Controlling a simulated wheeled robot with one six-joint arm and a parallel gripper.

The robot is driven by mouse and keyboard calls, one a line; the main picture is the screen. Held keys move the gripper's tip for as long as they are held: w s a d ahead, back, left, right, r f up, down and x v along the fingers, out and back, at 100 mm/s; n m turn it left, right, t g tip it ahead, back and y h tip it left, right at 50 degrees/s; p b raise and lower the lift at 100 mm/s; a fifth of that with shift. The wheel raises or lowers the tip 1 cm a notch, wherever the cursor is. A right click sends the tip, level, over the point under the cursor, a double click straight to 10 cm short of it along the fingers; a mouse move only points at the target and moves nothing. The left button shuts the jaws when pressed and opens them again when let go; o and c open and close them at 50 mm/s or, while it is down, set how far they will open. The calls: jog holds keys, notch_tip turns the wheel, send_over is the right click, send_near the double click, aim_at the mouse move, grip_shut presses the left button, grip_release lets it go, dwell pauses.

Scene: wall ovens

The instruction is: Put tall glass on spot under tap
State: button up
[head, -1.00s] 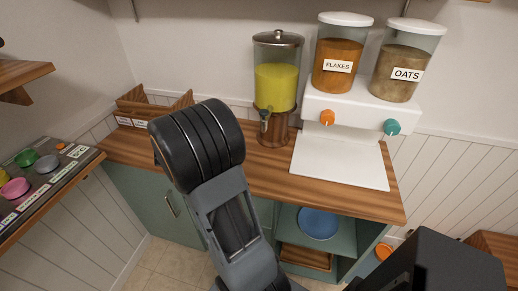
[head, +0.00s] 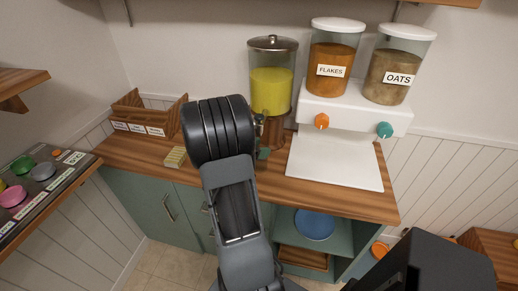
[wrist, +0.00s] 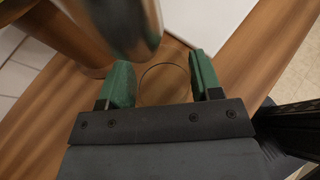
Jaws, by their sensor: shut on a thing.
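The drink dispenser (head: 272,88) with yellow-green liquid stands on a wooden base at the back of the counter. Its tap (head: 261,120) shows just right of my arm. My gripper (wrist: 163,82) has green fingers shut on the clear tall glass (wrist: 165,66), whose round rim shows between them in the wrist view. In the head view my arm hides the glass and most of the gripper; a green fingertip shows below the tap. A blurred metallic cylinder (wrist: 125,28) is close above the fingers in the wrist view. The spot under the tap cannot be made out.
The white cereal dispenser (head: 350,105) with FLAKES and OATS jars stands right of the drink dispenser. A small yellowish block (head: 175,157) lies on the wooden counter (head: 135,150) left of my arm. A wooden box (head: 150,115) stands at the back left.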

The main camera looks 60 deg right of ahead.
jog(key=shift+f, duration=0.25)
jog(key=shift+f, duration=0.1)
jog(key=shift+f, duration=0.15)
jog(key=o, duration=1.3)
